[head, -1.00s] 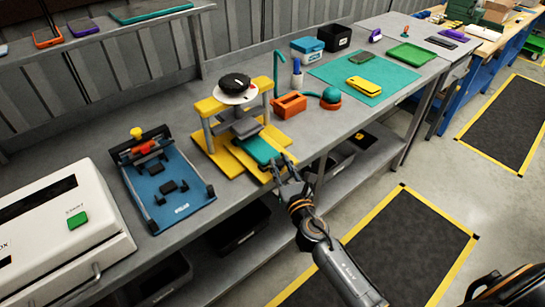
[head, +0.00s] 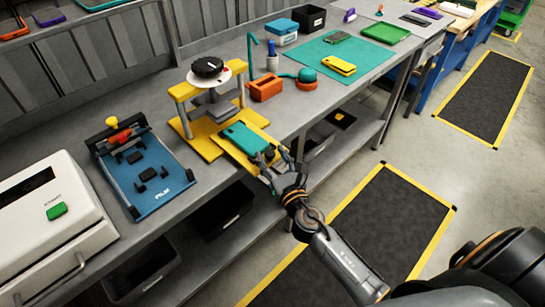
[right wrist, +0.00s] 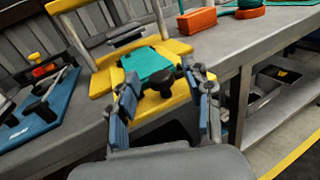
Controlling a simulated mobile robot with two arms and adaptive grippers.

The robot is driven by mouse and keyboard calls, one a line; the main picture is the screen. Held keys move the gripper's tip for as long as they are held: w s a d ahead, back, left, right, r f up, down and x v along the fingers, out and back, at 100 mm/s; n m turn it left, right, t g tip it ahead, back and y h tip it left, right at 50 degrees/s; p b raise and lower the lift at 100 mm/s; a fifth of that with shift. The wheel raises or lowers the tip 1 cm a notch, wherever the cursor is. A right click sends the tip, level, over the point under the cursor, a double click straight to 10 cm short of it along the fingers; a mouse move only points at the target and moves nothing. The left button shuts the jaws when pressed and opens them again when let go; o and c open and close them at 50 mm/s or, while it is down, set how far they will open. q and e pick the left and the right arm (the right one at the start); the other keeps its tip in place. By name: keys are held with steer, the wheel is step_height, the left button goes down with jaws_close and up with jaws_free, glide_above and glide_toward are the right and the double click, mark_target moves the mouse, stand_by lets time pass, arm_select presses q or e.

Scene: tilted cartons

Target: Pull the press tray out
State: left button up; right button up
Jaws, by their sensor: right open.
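The press (head: 184,94) has a yellow frame, a white disc and a black knob on top, and stands on the bench. Its yellow tray (head: 232,151) sticks out from under the frame toward the bench's front edge, with a flat teal piece (head: 243,138) on it. The tray (right wrist: 152,106) and teal piece (right wrist: 147,64) also show in the right wrist view. My right gripper (head: 270,165) is at the tray's front end. In the right wrist view its blue-padded fingers (right wrist: 165,108) are apart, on either side of a dark knob at the tray's front. My left gripper is out of view.
A blue fixture board (head: 150,180) and a white machine (head: 50,225) stand left of the press. An orange block (head: 265,89) and a teal mat (head: 325,62) lie to the right. Dark bins sit on the lower shelf. The floor in front has a black mat (head: 375,235).

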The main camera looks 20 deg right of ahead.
steer(key=shift+s, duration=0.1)
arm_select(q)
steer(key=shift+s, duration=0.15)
arm_select(e)
steer(key=s, duration=1.1)
steer(key=shift+s+a, duration=0.25)
steer(key=shift+s, duration=0.15)
steer(key=shift+f, duration=0.1)
steer(key=s+d+f+m+g, duration=0.1)
steer(key=s+f+m+g, duration=0.3)
steer(key=f, duration=0.7)
steer(key=s+d+f+m+g, duration=0.1)
steer(key=s+f+m+g, duration=0.15)
steer(key=f+m, duration=0.6)
steer(key=s+d+f+m+g, duration=0.1)
steer(key=s+f+m+g, duration=0.25)
steer(key=f, duration=1.05)
steer(key=s+f+m+g, duration=0.2)
steer(key=s+f+m, duration=0.3)
steer(key=s, duration=0.3)
steer(key=s+a+f+m+g, duration=0.1)
steer(key=s+f+m+g, duration=0.1)
steer(key=s+f+m, duration=0.4)
steer(key=s+a+f+m+g+y, duration=0.1)
steer(key=s+f+m+g, duration=0.2)
steer(key=s, duration=0.9)
step_height(320, 180, down, 2)
steer(key=m, duration=0.3)
steer(key=shift+f, duration=0.2)
